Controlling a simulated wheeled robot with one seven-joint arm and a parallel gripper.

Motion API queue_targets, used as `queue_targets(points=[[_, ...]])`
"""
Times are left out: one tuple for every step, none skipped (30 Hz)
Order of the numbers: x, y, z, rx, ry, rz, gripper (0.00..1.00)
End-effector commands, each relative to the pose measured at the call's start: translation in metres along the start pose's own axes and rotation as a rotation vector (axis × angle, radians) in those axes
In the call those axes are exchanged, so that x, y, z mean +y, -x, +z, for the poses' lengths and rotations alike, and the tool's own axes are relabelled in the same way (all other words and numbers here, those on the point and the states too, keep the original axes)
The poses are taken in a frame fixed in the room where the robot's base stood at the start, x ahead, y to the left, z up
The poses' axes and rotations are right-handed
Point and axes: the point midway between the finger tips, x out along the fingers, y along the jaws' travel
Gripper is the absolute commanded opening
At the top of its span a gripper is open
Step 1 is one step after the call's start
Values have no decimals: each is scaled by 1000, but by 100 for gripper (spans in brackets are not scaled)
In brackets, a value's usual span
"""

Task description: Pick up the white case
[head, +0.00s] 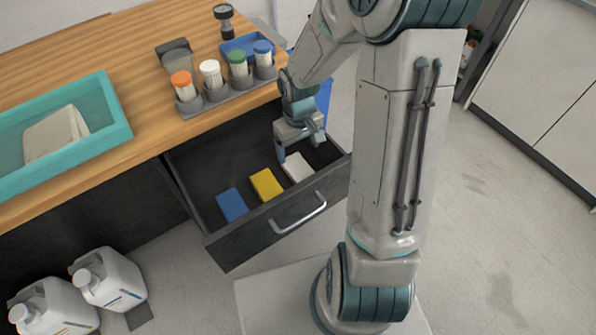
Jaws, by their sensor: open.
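The white case (298,167) lies in the open drawer (235,243), at the right end of a row with a yellow case (266,185) and a blue case (231,205). My gripper (299,148) is over the right part of the drawer, pointing down just above and behind the white case. It is open, with nothing seen between its fingers. One finger reaches down near the case's left back edge. I cannot tell whether it touches the case.
The drawer has raised walls and a metal handle (298,213). The wooden worktop (130,60) above holds a teal tray (122,118) and a grey rack (226,92) of colour-capped bottles. White jugs (108,277) stand on the floor at lower left. Floor at right is clear.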

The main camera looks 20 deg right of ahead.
Motion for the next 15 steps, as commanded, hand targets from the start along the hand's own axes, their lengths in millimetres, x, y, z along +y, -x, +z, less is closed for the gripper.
queue_targets(points=[[-1,-13,1,-3,3,-2,82],[-1,-18,0,-3,2,-2,82],[-1,-23,0,-3,1,-2,82],[-1,-27,0,-2,2,-1,82],[-1,-29,0,-1,3,0,82],[-1,-32,0,-1,2,0,82],[-1,-34,0,-1,2,0,82],[0,-35,0,0,1,0,82],[-1,-37,0,0,1,0,82],[-1,-39,0,0,0,0,82],[-1,-42,-1,-1,1,0,82],[-1,-48,-1,-2,2,0,82],[-1,-52,-1,-3,2,-1,82],[-2,-58,-2,-3,1,-2,82],[-2,-64,-2,-2,2,-1,82]])
